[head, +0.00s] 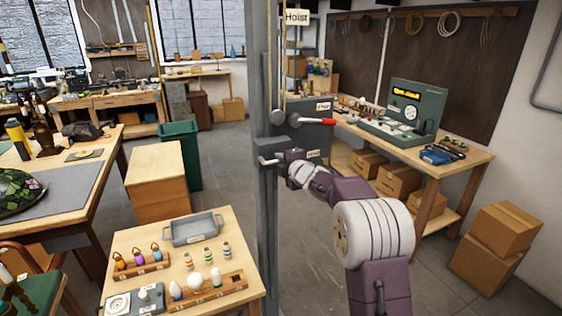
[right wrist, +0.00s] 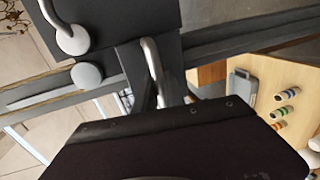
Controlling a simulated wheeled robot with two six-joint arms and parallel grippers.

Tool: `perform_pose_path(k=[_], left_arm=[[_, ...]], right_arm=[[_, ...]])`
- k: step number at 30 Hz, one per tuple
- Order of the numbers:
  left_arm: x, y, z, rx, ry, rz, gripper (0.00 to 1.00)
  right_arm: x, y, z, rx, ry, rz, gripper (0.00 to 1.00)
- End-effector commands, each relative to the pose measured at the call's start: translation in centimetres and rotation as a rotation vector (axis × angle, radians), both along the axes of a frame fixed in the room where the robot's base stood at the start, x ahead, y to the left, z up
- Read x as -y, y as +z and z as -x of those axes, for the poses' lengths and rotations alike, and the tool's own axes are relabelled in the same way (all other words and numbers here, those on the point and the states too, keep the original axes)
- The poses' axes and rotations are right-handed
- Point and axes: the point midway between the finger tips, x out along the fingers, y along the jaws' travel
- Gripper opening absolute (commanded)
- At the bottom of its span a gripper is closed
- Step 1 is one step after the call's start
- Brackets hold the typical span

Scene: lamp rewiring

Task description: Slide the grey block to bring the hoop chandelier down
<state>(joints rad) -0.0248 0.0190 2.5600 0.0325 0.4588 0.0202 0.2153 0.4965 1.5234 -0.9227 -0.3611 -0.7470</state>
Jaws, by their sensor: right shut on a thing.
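The grey block (head: 272,147) sits on the upright hoist post (head: 266,220), below a larger dark grey box (head: 308,138). It has a pale handle (head: 268,161) on its front. My right gripper (head: 291,158) is at the block's front and is shut, apparently on its handle; the arm hides part of the contact. I cannot make out the hoop chandelier in the head view. My left gripper is not in view.
A red-tipped lever (head: 315,121) sticks out of the larger box, close above my right gripper. A small table (head: 228,236) with a grey tray (head: 193,229) and bulbs stands at front left. A workbench (head: 440,160) stands at right. Floor lies open right of the post.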

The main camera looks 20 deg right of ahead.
Motion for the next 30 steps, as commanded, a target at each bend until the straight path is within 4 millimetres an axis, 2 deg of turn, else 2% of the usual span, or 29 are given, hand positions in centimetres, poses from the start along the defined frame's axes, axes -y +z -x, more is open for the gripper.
perform_pose_path(k=[2,3,4,5,14,17,27,30], left_arm=[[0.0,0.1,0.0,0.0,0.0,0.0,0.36],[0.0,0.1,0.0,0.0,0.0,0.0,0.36],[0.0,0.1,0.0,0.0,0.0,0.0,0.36],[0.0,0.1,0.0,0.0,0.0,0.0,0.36],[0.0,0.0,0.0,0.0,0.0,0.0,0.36],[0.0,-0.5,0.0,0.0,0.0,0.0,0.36],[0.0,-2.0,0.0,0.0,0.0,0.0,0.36],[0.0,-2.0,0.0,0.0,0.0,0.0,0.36]], right_arm=[[0.0,0.6,0.0,0.013,0.001,-0.001,0.0],[0.0,0.7,0.0,0.013,0.001,0.0,0.25],[0.0,0.7,0.0,0.013,0.001,0.0,0.34],[0.0,0.7,0.0,0.013,0.001,0.0,0.35],[0.0,0.5,0.1,0.009,0.001,0.0,0.35],[0.1,0.5,0.9,0.01,-0.001,0.0,0.35],[0.5,1.9,7.0,0.012,0.0,0.0,0.35],[0.7,2.3,8.2,0.012,-0.001,0.0,0.35]])
